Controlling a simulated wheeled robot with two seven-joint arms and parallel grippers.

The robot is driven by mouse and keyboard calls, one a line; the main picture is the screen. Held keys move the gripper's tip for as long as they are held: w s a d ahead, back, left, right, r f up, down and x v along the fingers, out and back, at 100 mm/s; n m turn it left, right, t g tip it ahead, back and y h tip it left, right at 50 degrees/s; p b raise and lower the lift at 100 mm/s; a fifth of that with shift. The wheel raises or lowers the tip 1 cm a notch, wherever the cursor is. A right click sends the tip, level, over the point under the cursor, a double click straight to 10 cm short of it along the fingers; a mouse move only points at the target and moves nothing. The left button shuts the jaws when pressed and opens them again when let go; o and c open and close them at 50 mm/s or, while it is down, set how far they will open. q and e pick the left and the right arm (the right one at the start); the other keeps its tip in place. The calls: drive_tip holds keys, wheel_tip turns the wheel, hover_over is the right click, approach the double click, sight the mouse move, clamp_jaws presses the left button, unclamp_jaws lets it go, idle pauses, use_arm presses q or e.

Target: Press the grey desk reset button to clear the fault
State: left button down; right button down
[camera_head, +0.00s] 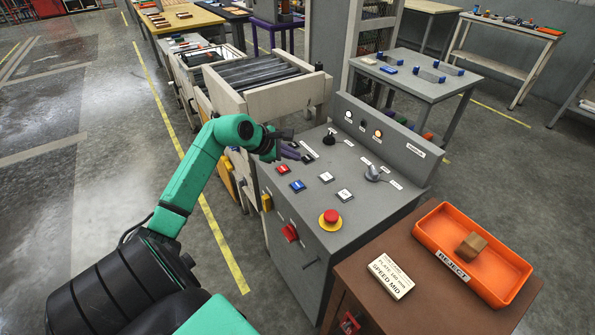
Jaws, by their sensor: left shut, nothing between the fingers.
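The grey control desk (385,210) stands in the middle with a sloped panel of buttons. A small dark grey square button (308,159) is at the panel's upper left, with a label beside it; I cannot read the label. My left gripper (297,154) is shut and empty, reaching in from the left over the panel. Its tips are right beside this button and partly cover its surroundings; I cannot tell whether they touch it. A red button (283,169), a blue button (298,186) and two white buttons (325,177) (345,195) lie nearer. My right gripper is out of view.
A black joystick (329,138) stands just right of the gripper. A red mushroom button (330,217) on yellow and a rotary knob (374,172) also rise from the panel. An orange reject tray (424,236) with a brown block (471,246) sits on a brown table at the right.

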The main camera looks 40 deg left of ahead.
use_arm(q)
drive_tip(key=b, duration=0.4)
hover_over(294, 186)
wheel_tip(294, 186, down, 8)
drive_tip(key=shift+r, duration=0.2)
drive_tip(key=shift+f+b, duration=0.55)
drive_tip(key=shift+b, duration=0.1)
idle(1.0)
drive_tip(key=shift+f+b, duration=0.35)
drive_tip(key=shift+b, duration=0.25)
drive_tip(key=shift+f+b, duration=0.45)
drive_tip(key=shift+b, duration=0.1)
idle(0.3)
drive_tip(key=shift+r, duration=0.15)
drive_tip(key=shift+r+p, duration=0.4)
drive_tip(key=shift+r, duration=0.3)
drive_tip(key=shift+r, duration=0.1)
